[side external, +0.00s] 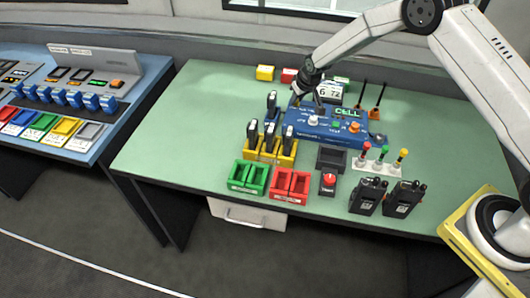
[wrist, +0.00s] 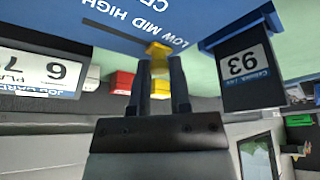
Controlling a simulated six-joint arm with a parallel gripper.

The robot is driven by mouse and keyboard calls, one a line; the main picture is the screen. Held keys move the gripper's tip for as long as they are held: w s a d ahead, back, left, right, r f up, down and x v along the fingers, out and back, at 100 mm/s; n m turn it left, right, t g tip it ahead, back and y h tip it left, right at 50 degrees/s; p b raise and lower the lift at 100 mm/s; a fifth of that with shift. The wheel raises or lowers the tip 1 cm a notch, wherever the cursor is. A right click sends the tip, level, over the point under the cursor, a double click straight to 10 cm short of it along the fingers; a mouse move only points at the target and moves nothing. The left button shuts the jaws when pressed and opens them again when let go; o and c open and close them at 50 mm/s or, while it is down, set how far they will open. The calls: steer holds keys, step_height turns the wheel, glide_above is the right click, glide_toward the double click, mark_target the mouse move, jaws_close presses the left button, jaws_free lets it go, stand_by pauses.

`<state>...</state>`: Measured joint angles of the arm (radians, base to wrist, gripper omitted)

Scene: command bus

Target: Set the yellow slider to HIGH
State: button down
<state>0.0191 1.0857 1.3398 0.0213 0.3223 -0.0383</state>
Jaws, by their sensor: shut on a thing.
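The blue command panel (side external: 345,137) lies on the green table, with a lit CELL display and several knobs. In the wrist view, the yellow slider (wrist: 158,48) stands at the right end of a dark slot (wrist: 108,32) in the panel (wrist: 60,15). The upside-down labels LOW, MID and HIGH run beside the slot, and the slider is nearest the LOW end. My gripper (wrist: 160,66) has its fingers on both sides of the slider and is shut on it. In the side view, my gripper (side external: 297,100) is at the panel's left end and hides the slider.
A card with 6 and 72 (side external: 328,91) stands behind the panel. Red (side external: 290,184) and green (side external: 248,177) trays, small coloured levers (side external: 383,154) and two radios (side external: 368,195) lie nearer. The table's left part is clear.

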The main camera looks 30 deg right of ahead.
mark_target(312, 106)
steer(key=shift+s+d, duration=2.1)
steer(key=shift+d, duration=0.05)
steer(key=c, duration=0.5)
jaws_free()
steer(key=shift+c, duration=0.2)
steer(key=shift+r, duration=0.15)
steer(key=v, duration=0.7)
steer(key=shift+r, duration=0.25)
steer(key=shift+s+r, duration=0.1)
steer(key=shift+s, duration=0.15)
steer(key=s+a+r, duration=0.1)
steer(key=s+r, duration=0.1)
steer(key=s, duration=0.6)
steer(key=s+a+r+g, duration=0.1)
steer(key=s+a+r, duration=0.1)
steer(key=s, duration=0.6)
steer(key=s+a+r+g, duration=0.1)
steer(key=s+r, duration=0.3)
steer(key=s, duration=0.5)
steer(key=shift+a, duration=0.65)
